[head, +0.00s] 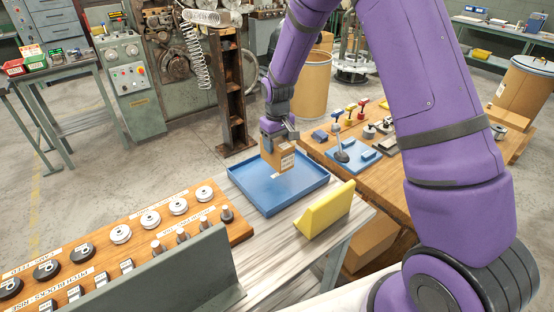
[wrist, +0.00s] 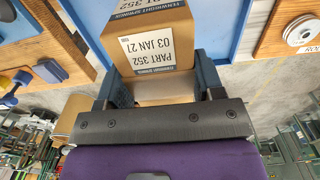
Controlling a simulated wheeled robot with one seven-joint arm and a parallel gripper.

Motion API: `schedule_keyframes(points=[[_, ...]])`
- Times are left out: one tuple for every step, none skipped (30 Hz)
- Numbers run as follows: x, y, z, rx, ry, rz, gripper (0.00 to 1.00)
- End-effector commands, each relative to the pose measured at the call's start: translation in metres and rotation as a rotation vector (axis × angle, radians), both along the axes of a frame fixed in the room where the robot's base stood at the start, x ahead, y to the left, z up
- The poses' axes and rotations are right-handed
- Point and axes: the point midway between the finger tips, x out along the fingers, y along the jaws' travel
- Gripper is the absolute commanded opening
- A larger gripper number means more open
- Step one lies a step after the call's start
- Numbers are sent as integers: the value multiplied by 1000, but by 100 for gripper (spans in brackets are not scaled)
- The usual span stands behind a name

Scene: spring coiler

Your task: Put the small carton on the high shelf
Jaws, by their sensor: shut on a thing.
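The small carton (head: 281,165) is brown cardboard with a white label. I cannot make out a high shelf in either view.
A yellow angled block (head: 325,210) stands right of the tray. A wooden board (head: 130,240) with several knobs and discs lies at left, behind a grey upright panel (head: 185,275). A wooden bench (head: 390,170) with tools is at right. A rusty column (head: 233,95) stands behind.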

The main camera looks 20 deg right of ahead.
Motion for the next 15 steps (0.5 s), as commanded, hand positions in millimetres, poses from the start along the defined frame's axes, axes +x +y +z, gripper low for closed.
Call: schedule_keyframes(points=[[0, 0, -7, 0, 0, -1, 19], [0, 0, -10, 0, 1, -1, 19], [0, 0, -13, 0, 0, -1, 19], [1, 0, -14, 0, -1, -1, 19], [1, 0, -15, 1, -2, -1, 19], [1, 0, -17, 1, -2, -2, 19], [1, 0, -18, 1, -2, -2, 19], [1, 0, -21, 1, -2, -2, 19], [0, 0, -24, 0, 0, -2, 19], [0, 0, -28, 0, 1, -2, 19], [0, 0, -31, 0, 1, -2, 19], [0, 0, -37, 0, 0, -2, 19], [0, 0, -41, 0, 0, -2, 19], [0, 0, -45, 0, 1, -2, 19], [0, 0, -49, 0, 1, -2, 19]])
